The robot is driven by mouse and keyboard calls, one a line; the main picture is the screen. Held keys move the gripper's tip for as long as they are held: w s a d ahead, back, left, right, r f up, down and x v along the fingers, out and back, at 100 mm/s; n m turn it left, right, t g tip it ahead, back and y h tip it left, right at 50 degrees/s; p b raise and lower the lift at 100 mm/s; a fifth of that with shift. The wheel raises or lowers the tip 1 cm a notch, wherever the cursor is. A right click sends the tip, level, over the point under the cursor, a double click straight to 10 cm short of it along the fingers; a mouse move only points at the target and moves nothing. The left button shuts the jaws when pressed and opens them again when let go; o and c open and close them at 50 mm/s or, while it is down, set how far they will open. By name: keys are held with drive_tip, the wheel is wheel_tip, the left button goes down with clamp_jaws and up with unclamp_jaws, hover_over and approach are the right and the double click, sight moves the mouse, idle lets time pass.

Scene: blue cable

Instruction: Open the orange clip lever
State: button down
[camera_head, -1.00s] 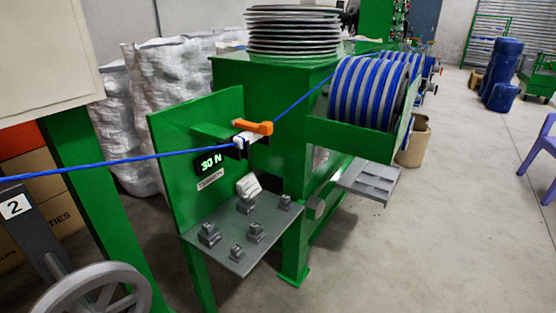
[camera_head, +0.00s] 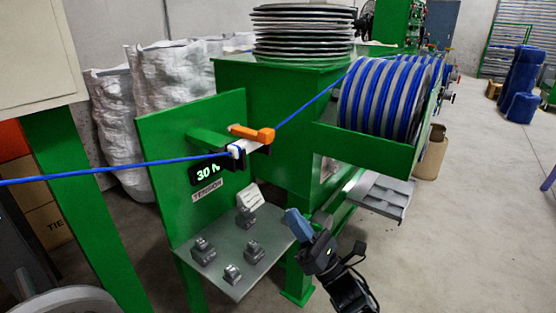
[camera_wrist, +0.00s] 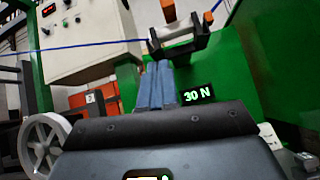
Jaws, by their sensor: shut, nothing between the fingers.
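The orange clip lever (camera_head: 252,133) lies roughly level on top of the clip (camera_head: 236,149), which sits on a bracket of the green panel (camera_head: 160,130). The blue cable (camera_head: 110,167) passes through the clip. My gripper (camera_head: 291,214) has blue fingers, shut and empty, below and right of the lever, beside the grey shelf's right edge and apart from the lever. In the wrist view the closed fingers (camera_wrist: 157,85) point up towards the clip (camera_wrist: 178,32), and a bit of the orange lever (camera_wrist: 168,10) shows at the top edge.
A display reading 30 N (camera_head: 207,173) is below the clip. A grey shelf (camera_head: 270,230) holds several small grey blocks. A blue-and-grey cable reel (camera_head: 385,95) stands to the right. Open floor (camera_head: 450,240) lies at the right.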

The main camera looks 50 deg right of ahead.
drive_tip(key=shift+w+d+r+n+y, duration=0.15)
drive_tip(key=shift+w+d+n+y, duration=0.15)
drive_tip(key=shift+d+n, duration=0.3)
drive_tip(key=shift+w+d+r+n+y, duration=0.15)
drive_tip(key=shift+w+d+n+y, duration=0.1)
drive_tip(key=shift+d+n, duration=0.35)
drive_tip(key=w+r+p, duration=0.5)
drive_tip(key=w+r, duration=0.2)
drive_tip(key=r, duration=0.4)
drive_tip(key=shift+a, duration=0.15)
drive_tip(key=shift+r, duration=0.1)
